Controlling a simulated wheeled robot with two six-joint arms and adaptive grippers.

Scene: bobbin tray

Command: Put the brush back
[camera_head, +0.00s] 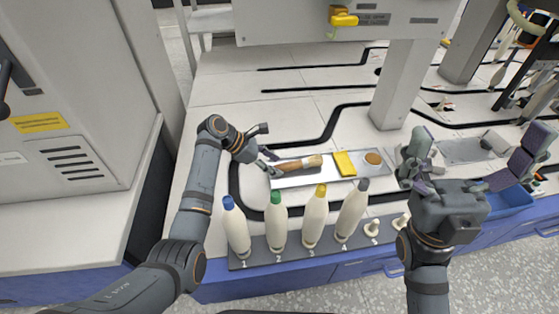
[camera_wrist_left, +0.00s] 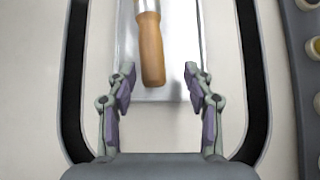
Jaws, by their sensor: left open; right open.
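The brush (camera_head: 298,163) lies on a grey metal tray (camera_head: 305,180) on the white worktop, left of a yellow block. In the left wrist view its orange-brown wooden handle (camera_wrist_left: 151,55) points toward my left gripper (camera_wrist_left: 158,85). That gripper is open, and its two fingers stand apart on either side of the handle's end without touching it. In the head view my left gripper (camera_head: 270,163) is at the tray's left end. My right gripper (camera_head: 468,165) is open and empty, raised at the right.
A yellow block (camera_head: 345,164) and a round brown piece (camera_head: 374,158) lie on the tray. Several capped bottles (camera_head: 277,222) stand in a dark rack along the front. A grey post (camera_head: 405,82) rises behind. A blue bin (camera_head: 510,200) is at the right.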

